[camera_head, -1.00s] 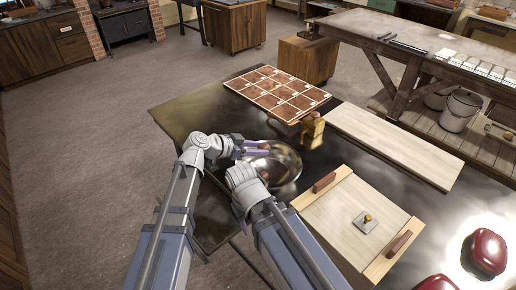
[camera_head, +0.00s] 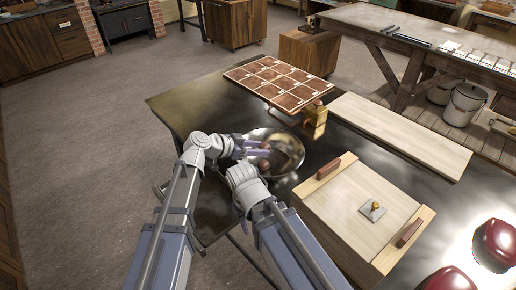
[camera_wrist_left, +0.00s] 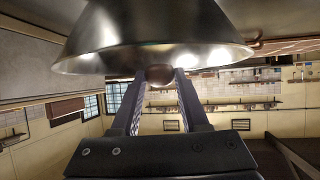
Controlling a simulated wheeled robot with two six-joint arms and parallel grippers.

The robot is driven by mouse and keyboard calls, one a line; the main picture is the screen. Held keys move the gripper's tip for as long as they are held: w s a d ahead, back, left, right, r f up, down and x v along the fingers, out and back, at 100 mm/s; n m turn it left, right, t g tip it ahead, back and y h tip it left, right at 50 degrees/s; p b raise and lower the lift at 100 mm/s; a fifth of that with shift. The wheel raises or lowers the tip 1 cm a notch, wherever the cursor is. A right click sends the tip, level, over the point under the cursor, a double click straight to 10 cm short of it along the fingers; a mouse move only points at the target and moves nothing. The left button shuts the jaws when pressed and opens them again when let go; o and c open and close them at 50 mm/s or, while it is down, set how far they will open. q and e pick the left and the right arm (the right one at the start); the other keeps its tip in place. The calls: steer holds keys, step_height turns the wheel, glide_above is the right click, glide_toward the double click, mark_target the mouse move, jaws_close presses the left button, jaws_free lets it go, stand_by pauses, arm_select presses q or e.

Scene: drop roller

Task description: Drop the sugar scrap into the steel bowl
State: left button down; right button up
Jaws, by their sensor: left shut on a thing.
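The steel bowl (camera_head: 291,160) stands on the dark table, partly hidden by my arms. My left gripper (camera_head: 264,147) reaches over the bowl's left side. In the left wrist view it is shut on a small brown lump (camera_wrist_left: 160,75), which I take for the sugar scrap, close to the bowl (camera_wrist_left: 150,30), which appears inverted there. A brown round spot (camera_head: 263,166) also shows at the bowl's near side; I cannot tell whether it is a reflection or a piece. My right arm stops at the bowl's near edge and its gripper is not visible.
A brown tiled slab (camera_head: 279,83) and a brass-coloured block (camera_head: 314,122) lie beyond the bowl. A pale board (camera_head: 400,135) is at right. A handled wooden board (camera_head: 350,215) with a small knobbed plate (camera_head: 372,210) lies nearer. Red rounded objects (camera_head: 494,243) stand at lower right.

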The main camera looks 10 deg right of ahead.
arm_select(q)
steer(key=shift+c, duration=1.7)
jaws_free()
steer(key=shift+a+r, duration=0.1)
steer(key=p+v, duration=0.3)
steer(key=v, duration=0.3)
steer(key=shift+r, duration=0.1)
steer(key=shift+s+a+r+p, duration=0.3)
steer(key=shift+a+p, duration=0.1)
steer(key=shift+a, duration=0.2)
steer(key=shift+f, duration=0.1)
